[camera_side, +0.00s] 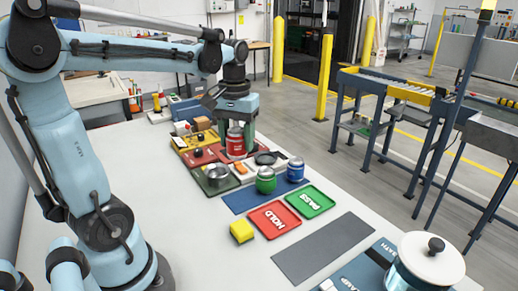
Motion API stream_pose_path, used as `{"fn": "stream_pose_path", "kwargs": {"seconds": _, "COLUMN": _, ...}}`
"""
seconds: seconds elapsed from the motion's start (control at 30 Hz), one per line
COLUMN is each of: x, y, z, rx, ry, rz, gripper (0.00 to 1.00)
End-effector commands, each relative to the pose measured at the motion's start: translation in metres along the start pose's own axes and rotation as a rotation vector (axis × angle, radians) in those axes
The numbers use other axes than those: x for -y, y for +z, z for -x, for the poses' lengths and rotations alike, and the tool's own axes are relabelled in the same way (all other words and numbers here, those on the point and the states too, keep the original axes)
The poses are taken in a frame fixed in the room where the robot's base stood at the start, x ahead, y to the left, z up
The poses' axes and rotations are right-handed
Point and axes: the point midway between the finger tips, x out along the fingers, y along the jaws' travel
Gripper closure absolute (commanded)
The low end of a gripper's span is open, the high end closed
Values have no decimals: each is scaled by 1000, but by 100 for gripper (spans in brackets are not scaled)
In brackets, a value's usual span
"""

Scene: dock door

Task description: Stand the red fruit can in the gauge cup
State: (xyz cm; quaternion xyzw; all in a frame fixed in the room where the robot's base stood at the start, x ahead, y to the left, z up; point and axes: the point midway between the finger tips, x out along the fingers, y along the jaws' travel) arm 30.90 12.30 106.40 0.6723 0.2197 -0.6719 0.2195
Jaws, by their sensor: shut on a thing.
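The red fruit can (236,145) stands upright at the back of the work table, over or on a red tray. My gripper (237,122) points down from above and is shut on the can's upper part. I cannot tell whether the can's base touches the tray. A short round metal cup (218,177), which looks like the gauge cup, sits on a dark green tray in front of the can and slightly left. The cup's inside is too small to make out.
A green can (266,180) and a blue can (296,170) stand on a blue mat to the right. Red HOLD (273,218) and green PASS (311,201) trays, a yellow block (241,231) and a white-lidded pot (428,262) lie nearer.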

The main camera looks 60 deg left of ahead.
Motion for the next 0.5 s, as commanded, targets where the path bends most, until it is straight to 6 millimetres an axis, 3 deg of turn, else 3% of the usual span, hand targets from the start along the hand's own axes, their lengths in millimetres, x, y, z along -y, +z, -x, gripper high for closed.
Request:
{"fn": "stream_pose_path", "kwargs": {"seconds": 0.3, "x": 58, "y": -32, "z": -39, "rx": 0, "ry": 0, "rz": 5, "gripper": 81}}
{"fn": "stream_pose_path", "kwargs": {"seconds": 0.5, "x": 85, "y": -48, "z": -58, "rx": 0, "ry": 0, "rz": 1, "gripper": 81}}
